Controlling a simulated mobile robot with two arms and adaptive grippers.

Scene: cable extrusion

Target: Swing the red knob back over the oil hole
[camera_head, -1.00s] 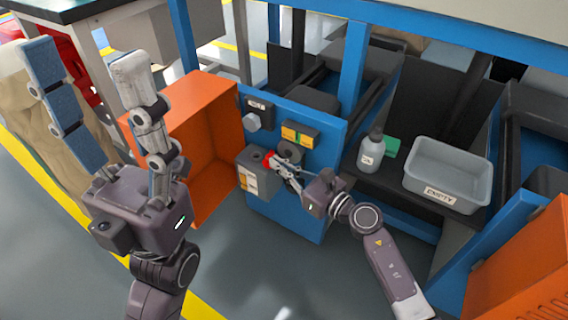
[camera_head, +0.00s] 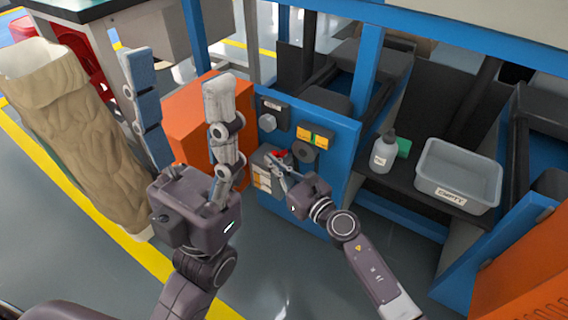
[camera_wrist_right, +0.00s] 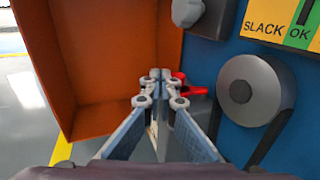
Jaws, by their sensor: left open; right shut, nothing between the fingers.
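The red knob (camera_head: 279,154) sits on top of the grey box on the blue machine panel (camera_head: 341,143). In the right wrist view the red knob (camera_wrist_right: 190,89) shows just right of and partly behind the fingertips. My right gripper (camera_head: 272,163) is shut and empty, with its tips close beside the knob; I cannot tell if they touch it. Its tips (camera_wrist_right: 160,76) are together in the wrist view. The oil hole cannot be made out in either view. My left gripper (camera_head: 176,74) is open and empty, raised in front of the orange cabinet, away from the knob.
A grey round part (camera_wrist_right: 243,90) sits on the panel right of the knob. The orange cabinet (camera_head: 180,105) is to its left. A grey bin (camera_head: 458,172) and a bottle (camera_head: 383,153) stand on the black shelf at right. A tan sack (camera_head: 75,120) stands at left.

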